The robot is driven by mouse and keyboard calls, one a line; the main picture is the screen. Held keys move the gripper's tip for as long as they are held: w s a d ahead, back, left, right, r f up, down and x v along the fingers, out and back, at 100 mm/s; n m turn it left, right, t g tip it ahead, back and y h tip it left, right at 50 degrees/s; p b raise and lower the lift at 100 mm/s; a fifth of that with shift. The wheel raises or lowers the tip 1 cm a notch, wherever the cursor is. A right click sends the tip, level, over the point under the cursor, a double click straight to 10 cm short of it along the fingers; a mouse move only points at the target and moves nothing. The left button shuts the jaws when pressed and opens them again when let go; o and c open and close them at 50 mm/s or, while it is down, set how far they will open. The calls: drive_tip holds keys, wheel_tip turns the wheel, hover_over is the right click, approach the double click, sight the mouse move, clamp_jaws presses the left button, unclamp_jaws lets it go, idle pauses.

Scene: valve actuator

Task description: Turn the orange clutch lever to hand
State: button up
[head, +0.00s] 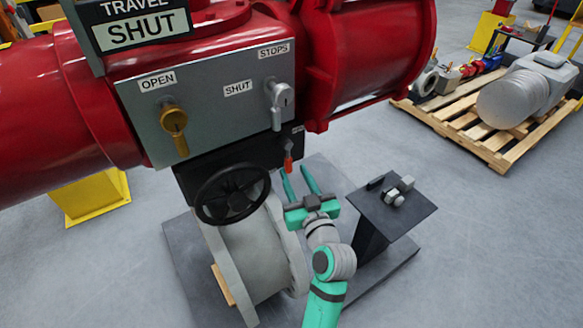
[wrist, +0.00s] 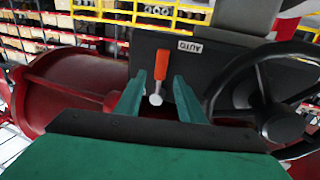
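The orange clutch lever (head: 288,163) sits on the dark box under the grey panel in the head view, just right of the black handwheel (head: 232,194). In the wrist view the lever (wrist: 161,66) stands upright above a pale round knob, with an AUTO label (wrist: 190,46) to its upper right. My gripper (head: 301,172) is open, its two green fingers pointing up toward the lever. In the wrist view the fingers of my gripper (wrist: 158,90) are on either side of the lever's lower part. I cannot tell whether either finger touches it.
The handwheel (wrist: 275,105) is close on the right in the wrist view. The grey panel (head: 210,95) above carries a brass handle (head: 174,122) and a silver handle (head: 278,105). A dark stand (head: 410,212) is right of my arm. A loaded pallet (head: 455,125) stands farther right.

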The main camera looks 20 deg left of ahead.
sight(289, 164)
drive_tip(key=shift+x, duration=1.65)
clamp_jaws()
drive_tip(key=shift+a, duration=0.15)
